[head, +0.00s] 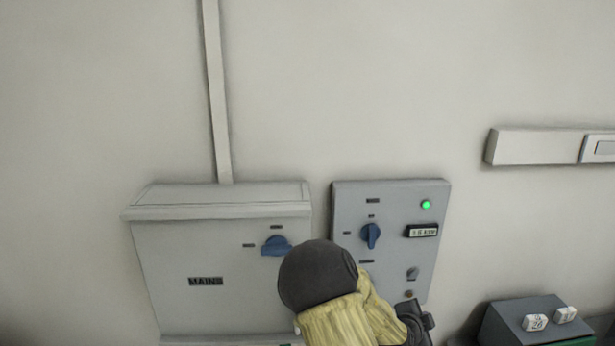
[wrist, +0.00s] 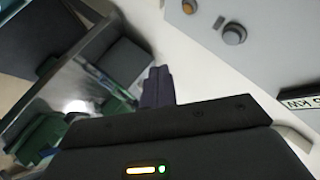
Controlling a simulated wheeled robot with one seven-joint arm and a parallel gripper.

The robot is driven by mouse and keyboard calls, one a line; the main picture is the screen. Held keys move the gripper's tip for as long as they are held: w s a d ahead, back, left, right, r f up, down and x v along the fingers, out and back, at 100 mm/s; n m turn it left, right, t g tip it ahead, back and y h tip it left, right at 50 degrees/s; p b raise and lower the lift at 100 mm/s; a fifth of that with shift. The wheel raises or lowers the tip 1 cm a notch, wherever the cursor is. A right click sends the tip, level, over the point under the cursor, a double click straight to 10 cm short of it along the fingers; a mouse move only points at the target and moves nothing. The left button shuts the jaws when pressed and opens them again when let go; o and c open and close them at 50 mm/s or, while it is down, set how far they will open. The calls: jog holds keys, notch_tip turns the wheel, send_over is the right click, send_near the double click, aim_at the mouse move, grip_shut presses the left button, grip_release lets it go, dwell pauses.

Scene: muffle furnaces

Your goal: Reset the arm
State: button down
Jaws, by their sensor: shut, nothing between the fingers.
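My gripper (wrist: 159,74) shows in the wrist view as two dark fingers held together, shut and empty. They point past the lower edge of the grey control panel (wrist: 270,60) and touch nothing that I can see. In the head view my arm, with a black joint and a yellow sleeve, rises from the bottom edge in front of the panel (head: 350,195) and hides part of its lower left. My fingers cannot be made out there.
The panel has a blue rotary switch (head: 371,235), a lit green lamp (head: 426,204) and a small knob (head: 412,273). The mains box (head: 170,250) stands left of it. A dark box (head: 505,318) with white blocks is at lower right.

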jog(key=s+a+r+n+g+y, duration=0.2)
jog(key=s+a+n+g+y, duration=0.1)
jog(key=s+a+n, duration=0.5)
jog(key=s+a+r+n+g+y, duration=0.2)
jog(key=s+a+n+y, duration=0.3)
jog(key=s, duration=0.9)
jog(key=a+n+g, duration=0.1)
jog(key=a+n, duration=0.2)
jog(key=n, duration=0.2)
jog(key=shift+r+n, duration=0.3)
jog(key=shift+r, duration=0.05)
